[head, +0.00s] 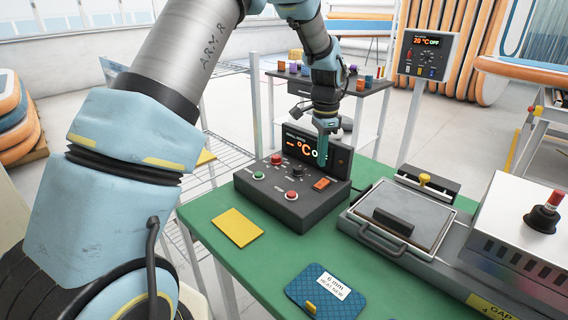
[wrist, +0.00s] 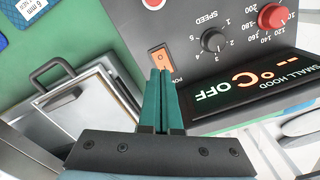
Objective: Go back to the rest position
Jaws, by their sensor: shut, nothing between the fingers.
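My gripper (head: 322,162) is shut and empty, with its teal fingers pointing down in front of the display of a dark control box (head: 262,195). In the wrist view my gripper (wrist: 160,75) has its fingertips close to the orange power switch (wrist: 162,57), and I cannot tell whether they touch it. The switch also shows in the head view (head: 321,184). The box's display (wrist: 250,85) reads "SMALL HOOD", dashes, °C and OFF.
A panel on a post (head: 427,55) is at right. A small table (head: 345,88) stands behind.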

